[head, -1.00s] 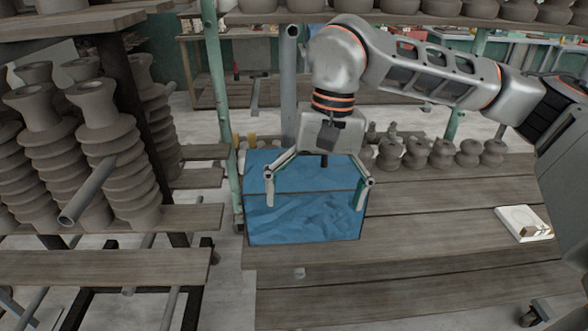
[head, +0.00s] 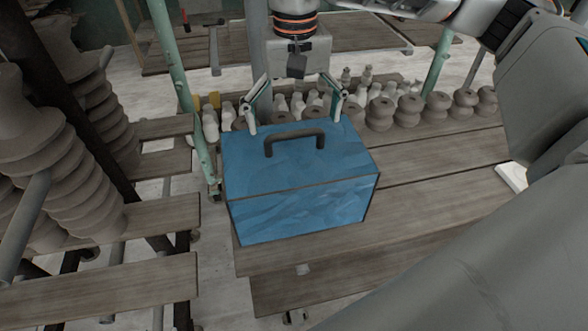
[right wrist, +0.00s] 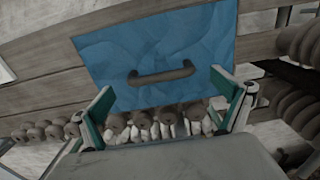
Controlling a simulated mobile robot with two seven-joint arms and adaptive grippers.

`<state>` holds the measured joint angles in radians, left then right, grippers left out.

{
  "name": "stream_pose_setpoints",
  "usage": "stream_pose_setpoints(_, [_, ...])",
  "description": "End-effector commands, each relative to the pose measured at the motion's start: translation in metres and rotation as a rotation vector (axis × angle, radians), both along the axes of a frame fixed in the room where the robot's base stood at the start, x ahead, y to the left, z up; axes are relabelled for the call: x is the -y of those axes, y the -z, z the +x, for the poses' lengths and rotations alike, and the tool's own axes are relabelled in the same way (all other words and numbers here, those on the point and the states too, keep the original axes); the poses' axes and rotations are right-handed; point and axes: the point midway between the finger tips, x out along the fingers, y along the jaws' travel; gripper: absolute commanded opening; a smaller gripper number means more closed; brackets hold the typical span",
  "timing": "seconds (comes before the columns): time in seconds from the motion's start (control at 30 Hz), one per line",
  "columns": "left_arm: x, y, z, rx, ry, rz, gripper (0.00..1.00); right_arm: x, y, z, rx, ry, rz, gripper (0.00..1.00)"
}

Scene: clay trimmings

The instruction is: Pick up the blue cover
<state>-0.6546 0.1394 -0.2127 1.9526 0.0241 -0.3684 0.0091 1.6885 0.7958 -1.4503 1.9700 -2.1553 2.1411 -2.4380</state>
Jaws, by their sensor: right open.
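The blue cover (head: 245,165) is the top of a blue box that stands on the plank table. A dark handle (head: 294,138) is on the top of the cover, and it also shows in the right wrist view (right wrist: 161,73). My right gripper (head: 294,118) is open and empty. It hangs just behind the handle in the head view, apart from it. In the right wrist view the fingertips (right wrist: 165,85) are spread wide on either side of the handle. The lower box body (head: 300,212) shows below a dark seam. My left gripper is not in view.
Several grey insulator-like clay pieces (head: 380,112) and small pale figures (head: 282,104) stand behind the box. Tall ribbed stacks (head: 70,150) stand on a rack at left. A green post (head: 172,70) rises left of the box. Table planks (head: 430,185) right of it are clear.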

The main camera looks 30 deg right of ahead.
Motion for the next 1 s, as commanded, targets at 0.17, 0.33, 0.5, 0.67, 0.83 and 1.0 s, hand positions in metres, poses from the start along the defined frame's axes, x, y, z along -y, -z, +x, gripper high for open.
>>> stream_pose_setpoints(0.17, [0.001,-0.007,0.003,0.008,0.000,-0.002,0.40,0.002,0.024,0.001,-0.004,0.000,0.000,1.00])
stream_pose_setpoints(0.33, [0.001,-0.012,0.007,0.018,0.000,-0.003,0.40,0.002,0.042,0.002,-0.004,0.000,0.001,1.00])
stream_pose_setpoints(0.5, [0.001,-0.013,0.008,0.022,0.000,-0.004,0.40,0.002,0.046,0.002,0.000,0.000,0.000,1.00])
stream_pose_setpoints(0.67, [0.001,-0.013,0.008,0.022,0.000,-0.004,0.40,0.002,0.046,0.002,-0.001,0.000,0.000,0.95])
stream_pose_setpoints(0.83, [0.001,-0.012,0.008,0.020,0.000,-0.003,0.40,0.002,0.046,0.002,-0.001,0.000,0.000,0.51])
stream_pose_setpoints(1.0, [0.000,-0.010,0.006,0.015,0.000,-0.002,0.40,0.002,0.045,0.002,-0.001,0.000,0.000,0.42])
